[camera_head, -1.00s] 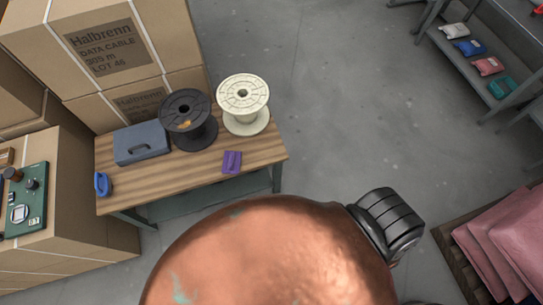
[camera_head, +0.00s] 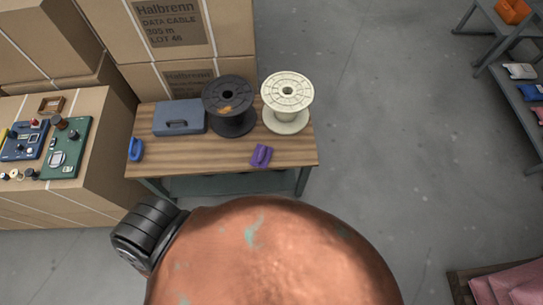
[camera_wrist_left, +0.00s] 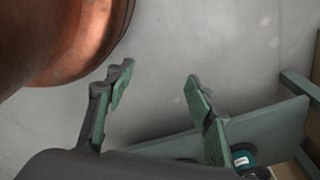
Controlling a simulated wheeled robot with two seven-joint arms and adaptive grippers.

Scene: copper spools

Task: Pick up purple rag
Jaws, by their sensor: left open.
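The purple rag (camera_head: 261,156) lies folded near the front right part of a wooden-topped table (camera_head: 205,158) in the head view. It is in front of the two spools and apart from them. My left gripper (camera_wrist_left: 160,85) shows only in the left wrist view, with its two green-padded fingers spread and nothing between them. Grey floor lies behind the fingers. The rag is not visible in the wrist view, and neither gripper shows in the head view.
On the table stand a black spool (camera_head: 229,106), a cream spool (camera_head: 287,102), a blue-grey case (camera_head: 180,118) and a blue object (camera_head: 136,149). Cartons (camera_head: 171,25) rise behind. A carton with circuit boards (camera_head: 68,147) stands left. Floor right of the table is clear.

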